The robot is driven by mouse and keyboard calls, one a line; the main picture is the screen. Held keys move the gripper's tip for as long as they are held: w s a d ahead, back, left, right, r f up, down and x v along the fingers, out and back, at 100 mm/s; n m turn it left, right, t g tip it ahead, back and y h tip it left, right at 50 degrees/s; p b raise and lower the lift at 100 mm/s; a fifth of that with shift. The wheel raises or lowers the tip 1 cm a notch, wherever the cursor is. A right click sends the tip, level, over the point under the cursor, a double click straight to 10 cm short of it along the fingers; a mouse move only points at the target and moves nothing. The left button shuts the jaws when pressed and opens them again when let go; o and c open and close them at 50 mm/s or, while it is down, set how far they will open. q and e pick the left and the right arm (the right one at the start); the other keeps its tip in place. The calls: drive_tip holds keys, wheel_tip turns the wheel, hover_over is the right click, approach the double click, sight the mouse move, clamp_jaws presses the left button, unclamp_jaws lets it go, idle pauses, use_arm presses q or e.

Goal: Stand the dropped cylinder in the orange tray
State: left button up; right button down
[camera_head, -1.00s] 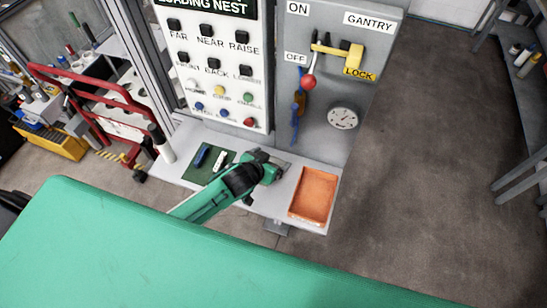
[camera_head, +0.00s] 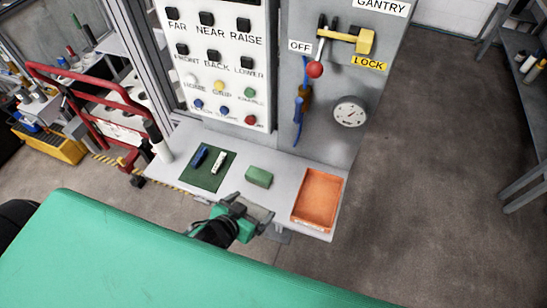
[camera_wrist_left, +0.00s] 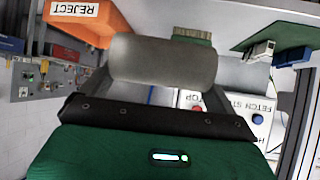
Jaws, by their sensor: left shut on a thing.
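A grey cylinder (camera_wrist_left: 163,61) lies sideways across the jaws of my left gripper (camera_wrist_left: 160,85) in the left wrist view. The gripper is shut on it. In the head view my left gripper (camera_head: 256,212) is at the front edge of the grey shelf, left of the orange tray; I cannot clearly tell the cylinder from the fingers there. The orange tray (camera_head: 318,199) sits at the right end of the shelf and looks empty. It also shows at the upper left in the wrist view (camera_wrist_left: 62,28), with a REJECT label. My right gripper is in neither view.
A green block (camera_head: 259,177) stands on the shelf (camera_head: 277,192) between the tray and a dark green mat (camera_head: 209,180) holding a blue and a white item. Behind rise the button panel (camera_head: 220,90) and a red-knobbed lever (camera_head: 315,69). A red cart (camera_head: 95,110) stands left.

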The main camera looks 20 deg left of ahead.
use_arm(q)
drive_tip(key=w+a+r+n+y+b, duration=0.1)
drive_tip(key=w+a+r, duration=0.3)
drive_tip(key=w+r, duration=0.4)
wheel_tip(320, 180, up, 4)
drive_tip(key=shift+r+n+y, duration=0.1)
drive_tip(key=shift+n+y, duration=0.7)
